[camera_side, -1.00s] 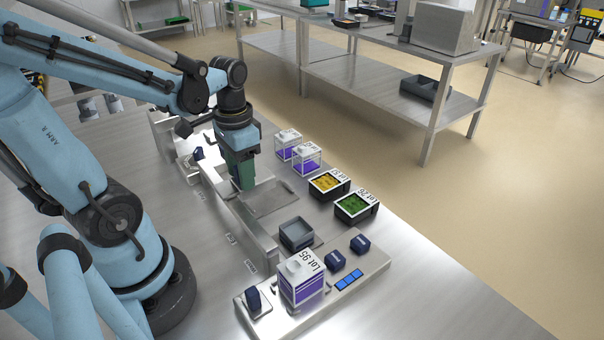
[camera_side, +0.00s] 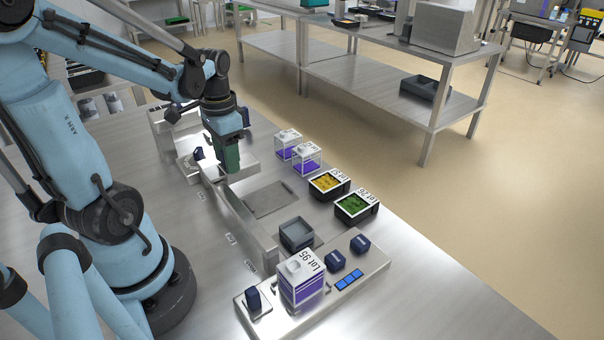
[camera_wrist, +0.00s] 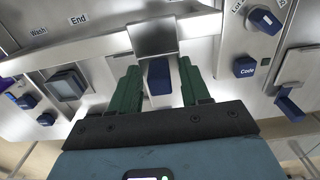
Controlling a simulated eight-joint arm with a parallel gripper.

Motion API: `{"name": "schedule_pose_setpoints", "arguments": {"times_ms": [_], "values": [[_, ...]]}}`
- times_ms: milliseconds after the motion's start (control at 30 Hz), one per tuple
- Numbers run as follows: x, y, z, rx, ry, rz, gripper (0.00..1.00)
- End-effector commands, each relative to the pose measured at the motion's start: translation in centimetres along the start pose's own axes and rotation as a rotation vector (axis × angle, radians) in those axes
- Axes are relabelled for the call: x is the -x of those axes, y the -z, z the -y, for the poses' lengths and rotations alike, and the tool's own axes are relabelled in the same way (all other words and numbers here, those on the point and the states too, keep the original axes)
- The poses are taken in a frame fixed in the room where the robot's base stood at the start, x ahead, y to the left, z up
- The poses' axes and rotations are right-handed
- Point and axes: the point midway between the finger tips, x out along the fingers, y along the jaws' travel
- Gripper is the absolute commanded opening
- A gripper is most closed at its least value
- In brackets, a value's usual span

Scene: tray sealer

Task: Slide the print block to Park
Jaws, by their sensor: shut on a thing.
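My gripper (camera_side: 229,168) has green fingers and points down over the rail of the sealer in the side view. In the wrist view its fingers (camera_wrist: 158,88) stand on either side of a dark blue grip (camera_wrist: 158,72), and I take this grip to be part of the print block. My gripper is shut on it. A grey metal block (camera_wrist: 151,38) lies just beyond the grip. In the side view my fingers hide the print block. The long rail (camera_side: 245,222) carries small labels along its front. "Wash" and "End" are readable in the wrist view; I cannot read a Park label.
A flat plate (camera_side: 268,200) and a grey tray (camera_side: 297,235) lie beside the rail. A Lot 95 box (camera_side: 301,284) stands on the near panel with blue knobs. Yellow (camera_side: 328,184) and green (camera_side: 356,206) tubs and two clear boxes (camera_side: 306,160) stand to the right.

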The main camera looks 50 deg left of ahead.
Motion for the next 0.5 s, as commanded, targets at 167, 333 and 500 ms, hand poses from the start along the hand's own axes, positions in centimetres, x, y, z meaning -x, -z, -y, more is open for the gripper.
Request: {"name": "schedule_pose_setpoints", "arguments": {"times_ms": [167,333,500], "values": [[-0.6,0.1,0.9,0.000,0.000,-0.021,0.25],[-0.6,0.2,1.9,0.000,0.000,-0.021,0.25],[-0.6,0.2,3.0,-0.001,0.000,-0.021,0.25]]}}
